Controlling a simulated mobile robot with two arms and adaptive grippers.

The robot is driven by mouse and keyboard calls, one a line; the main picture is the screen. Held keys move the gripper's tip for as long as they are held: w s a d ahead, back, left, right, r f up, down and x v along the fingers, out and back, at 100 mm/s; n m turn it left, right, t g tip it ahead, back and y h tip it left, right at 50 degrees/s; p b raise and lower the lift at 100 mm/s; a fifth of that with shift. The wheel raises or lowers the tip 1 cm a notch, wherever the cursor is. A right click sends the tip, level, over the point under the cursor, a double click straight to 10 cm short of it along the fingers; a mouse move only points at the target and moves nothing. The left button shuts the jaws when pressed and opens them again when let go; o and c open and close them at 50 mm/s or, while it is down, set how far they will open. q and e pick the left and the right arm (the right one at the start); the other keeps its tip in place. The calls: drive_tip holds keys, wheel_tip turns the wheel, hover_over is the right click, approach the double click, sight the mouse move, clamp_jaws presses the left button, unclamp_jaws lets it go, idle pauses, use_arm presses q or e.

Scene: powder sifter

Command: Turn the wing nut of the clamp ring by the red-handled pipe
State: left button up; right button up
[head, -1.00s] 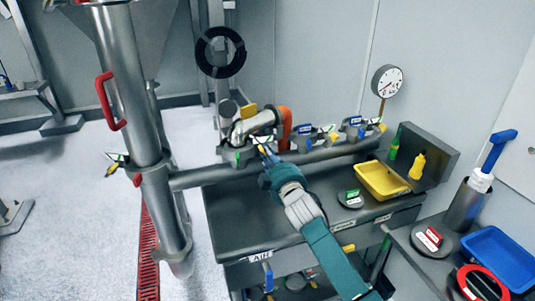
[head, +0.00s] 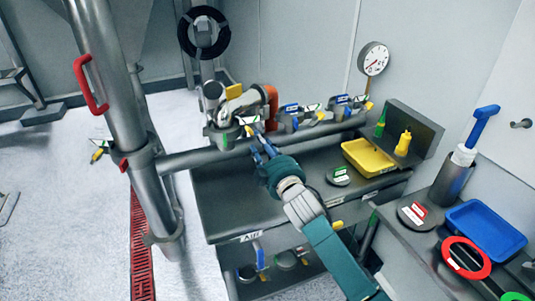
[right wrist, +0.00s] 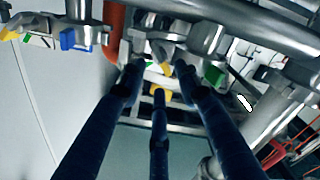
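The steel pipe (head: 112,110) with a red handle (head: 90,86) stands at the left in the head view. A clamp ring (head: 143,158) is around it, with a yellow-tipped part (head: 97,155) sticking out left. Several more clamps with coloured parts sit along the horizontal pipe; the nearest one (head: 222,138) has a green mark. My right gripper (head: 257,140) is beside this clamp, away from the red-handled pipe. In the right wrist view its dark fingers (right wrist: 160,78) are spread, with no held object visible; yellow and green parts show beyond the tips. My left gripper is out of view.
A steel bench (head: 235,205) lies below the horizontal pipe, with a yellow tray (head: 370,158) on it. A gauge (head: 373,59) stands behind. A blue tray (head: 487,229) is on the right side table. Open floor lies left of the red-handled pipe.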

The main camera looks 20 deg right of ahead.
drive_tip(key=s, duration=0.6)
drive_tip(key=shift+d, duration=0.1)
